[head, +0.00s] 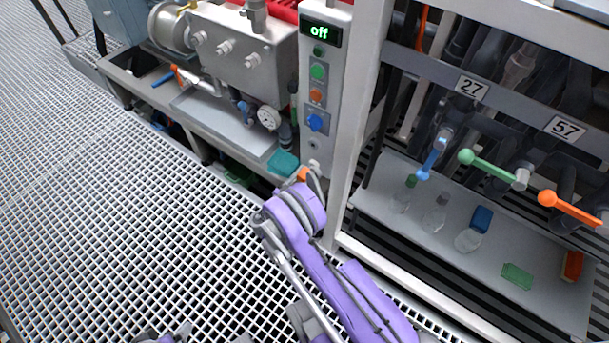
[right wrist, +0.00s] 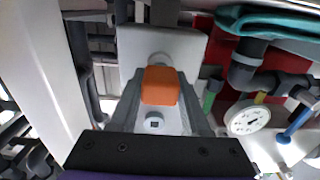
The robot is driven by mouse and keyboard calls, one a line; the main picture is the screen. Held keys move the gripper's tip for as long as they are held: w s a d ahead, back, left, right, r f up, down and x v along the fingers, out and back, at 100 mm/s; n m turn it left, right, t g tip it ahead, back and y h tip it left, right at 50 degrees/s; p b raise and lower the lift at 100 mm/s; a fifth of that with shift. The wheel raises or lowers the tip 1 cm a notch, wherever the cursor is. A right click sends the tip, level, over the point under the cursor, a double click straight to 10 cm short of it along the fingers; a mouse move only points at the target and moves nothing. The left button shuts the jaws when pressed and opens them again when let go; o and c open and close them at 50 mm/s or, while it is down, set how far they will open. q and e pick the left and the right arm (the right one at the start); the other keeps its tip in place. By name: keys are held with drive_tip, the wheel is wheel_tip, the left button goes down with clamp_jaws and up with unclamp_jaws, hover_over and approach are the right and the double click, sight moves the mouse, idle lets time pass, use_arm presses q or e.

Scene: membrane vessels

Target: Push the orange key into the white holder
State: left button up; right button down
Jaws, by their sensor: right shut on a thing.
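The orange key (right wrist: 160,86) is between the fingers of my right gripper (right wrist: 160,100), which is shut on it. In the head view the key (head: 303,174) shows as a small orange patch at the right gripper (head: 308,179), low in front of the control panel. I cannot tell whether key and holder touch. My left gripper is not clearly in view.
A shelf (head: 400,222) with bottles stands right.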

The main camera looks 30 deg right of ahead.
drive_tip(key=shift+w+d, duration=0.2)
drive_tip(key=shift+d, duration=0.3)
idle(0.4)
drive_tip(key=shift+c, duration=1.5)
unclamp_jaws()
drive_tip(key=p+v, duration=0.2)
drive_tip(key=v, duration=0.8)
drive_tip(key=shift+s+a, duration=0.15)
drive_tip(key=shift+a, duration=0.15)
